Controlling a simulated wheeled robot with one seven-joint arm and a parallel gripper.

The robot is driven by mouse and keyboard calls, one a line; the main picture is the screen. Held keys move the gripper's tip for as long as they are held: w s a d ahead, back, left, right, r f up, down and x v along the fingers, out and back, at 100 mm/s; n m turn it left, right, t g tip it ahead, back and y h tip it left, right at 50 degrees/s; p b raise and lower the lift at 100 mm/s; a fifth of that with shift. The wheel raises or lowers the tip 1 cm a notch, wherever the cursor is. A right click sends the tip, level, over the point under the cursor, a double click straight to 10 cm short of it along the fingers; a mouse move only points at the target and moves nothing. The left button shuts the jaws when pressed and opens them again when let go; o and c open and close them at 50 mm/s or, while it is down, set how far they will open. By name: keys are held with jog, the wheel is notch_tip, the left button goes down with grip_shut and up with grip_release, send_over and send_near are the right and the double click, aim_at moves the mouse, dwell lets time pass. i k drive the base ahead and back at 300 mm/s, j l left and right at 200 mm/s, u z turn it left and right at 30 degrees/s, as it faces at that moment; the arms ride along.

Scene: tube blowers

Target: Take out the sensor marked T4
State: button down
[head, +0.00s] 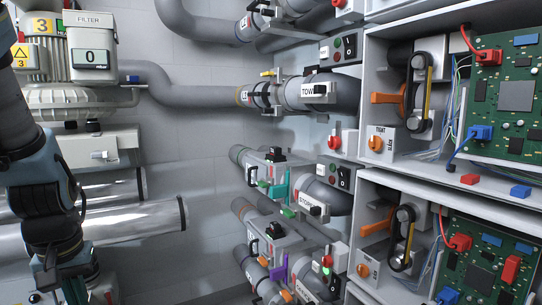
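No mark reading T4 is legible, so I cannot tell which part is the sensor marked T4. Small black-topped fittings sit on the pipes at the centre, an upper one (274,155) and a lower one (274,230). Small white labels beside them are too small to read. My arm hangs down the left side of the head view. Its lower end runs to the bottom left edge, and no gripper fingers show there.
Open cabinets on the right hold an upper green circuit board (508,90) and a lower one (480,265). Grey pipes (180,85) cross the wall. A filter unit (93,45) stands at the upper left.

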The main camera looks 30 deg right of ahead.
aim_at(276, 151)
jog(key=z, duration=0.9)
